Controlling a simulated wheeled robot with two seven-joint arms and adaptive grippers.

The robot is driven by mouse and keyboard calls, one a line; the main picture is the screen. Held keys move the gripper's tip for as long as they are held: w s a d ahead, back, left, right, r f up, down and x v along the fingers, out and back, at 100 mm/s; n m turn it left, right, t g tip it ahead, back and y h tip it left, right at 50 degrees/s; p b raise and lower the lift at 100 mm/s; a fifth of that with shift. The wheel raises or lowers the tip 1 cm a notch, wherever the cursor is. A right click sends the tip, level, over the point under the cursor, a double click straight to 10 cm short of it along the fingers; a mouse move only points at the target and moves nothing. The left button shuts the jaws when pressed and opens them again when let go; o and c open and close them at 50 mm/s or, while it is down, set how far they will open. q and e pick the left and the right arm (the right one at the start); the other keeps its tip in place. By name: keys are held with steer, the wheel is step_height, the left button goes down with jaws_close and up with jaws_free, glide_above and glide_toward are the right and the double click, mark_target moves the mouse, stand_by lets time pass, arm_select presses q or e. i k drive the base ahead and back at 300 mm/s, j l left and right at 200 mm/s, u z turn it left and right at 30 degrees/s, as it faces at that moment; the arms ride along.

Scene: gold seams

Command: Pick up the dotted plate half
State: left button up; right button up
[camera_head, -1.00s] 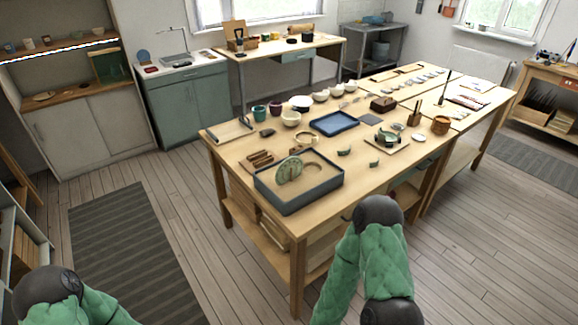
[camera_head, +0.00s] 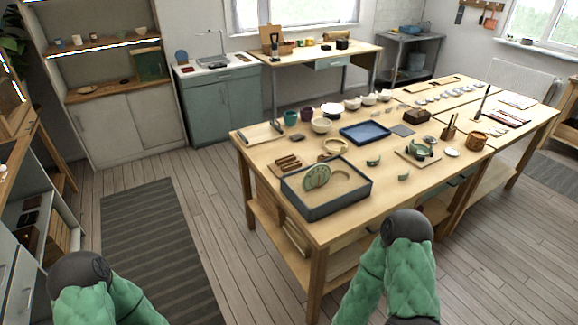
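A green plate half with a pale dotted pattern (camera_head: 317,177) stands upright in a grey-rimmed sand tray (camera_head: 326,207) at the near left corner of the wooden worktable (camera_head: 405,193). Small green pieces (camera_head: 373,161) lie to the right of the tray, and another green piece (camera_head: 403,175) lies nearer the table's front edge. Both of my arms show only as green padded sleeves with dark joints at the bottom of the view. My grippers are out of view. Nothing of mine touches the plate half.
A blue tray (camera_head: 365,133), bowls (camera_head: 321,126) and cups (camera_head: 290,118) stand behind the sand tray. A small board with a green broken vessel (camera_head: 420,152) is to the right. Wooden floor lies open left of the table, with a striped grey rug (camera_head: 155,250).

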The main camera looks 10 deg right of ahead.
mark_target(323, 169)
steer(key=i+j+z, duration=0.45)
steer(key=i+j, duration=0.35)
steer(key=i+l, duration=0.05)
steer(key=i, duration=0.05)
